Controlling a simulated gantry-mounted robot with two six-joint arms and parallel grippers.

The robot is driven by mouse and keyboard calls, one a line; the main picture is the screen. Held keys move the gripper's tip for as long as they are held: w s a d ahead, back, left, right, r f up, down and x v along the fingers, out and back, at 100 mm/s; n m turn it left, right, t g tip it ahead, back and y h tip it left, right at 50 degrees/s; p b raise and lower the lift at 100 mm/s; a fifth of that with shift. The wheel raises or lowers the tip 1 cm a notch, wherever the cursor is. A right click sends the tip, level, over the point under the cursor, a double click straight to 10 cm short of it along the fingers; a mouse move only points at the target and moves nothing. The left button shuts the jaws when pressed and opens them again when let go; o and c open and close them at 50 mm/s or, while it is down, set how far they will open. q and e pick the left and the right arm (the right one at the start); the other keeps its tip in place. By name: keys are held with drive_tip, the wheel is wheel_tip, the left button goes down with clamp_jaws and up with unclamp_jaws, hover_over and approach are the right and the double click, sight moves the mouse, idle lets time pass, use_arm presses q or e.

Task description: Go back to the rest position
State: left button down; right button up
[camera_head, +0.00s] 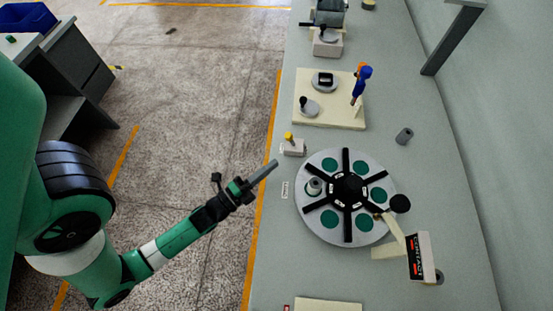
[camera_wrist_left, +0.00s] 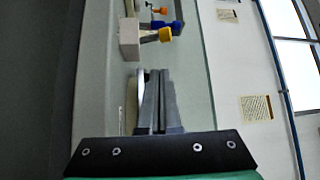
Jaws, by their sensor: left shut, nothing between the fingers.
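My left gripper (camera_head: 263,174) reaches in from the left with its green arm, its fingers pointing to the upper right near the table's left edge. Its two grey fingers are shut together and hold nothing; they also show in the left wrist view (camera_wrist_left: 158,100). The fingers are apart from the round grey turntable (camera_head: 312,225), which lies to their right with green discs and black spokes. A small grey spindle (camera_head: 314,186) stands on the turntable's left side. My right gripper does not show in either view.
The long grey table (camera_head: 440,190) fills the right half. A white block with a yellow knob (camera_head: 289,137) stands near its left edge. A cream plate (camera_head: 340,112) with a blue and orange part lies farther up. A labelled box (camera_head: 420,257) stands at lower right.

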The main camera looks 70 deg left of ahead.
use_arm(q)
drive_tip(key=shift+s+d, duration=0.1)
drive_tip(key=shift+s, duration=0.15)
drive_tip(key=shift+w, duration=0.1)
idle(0.3)
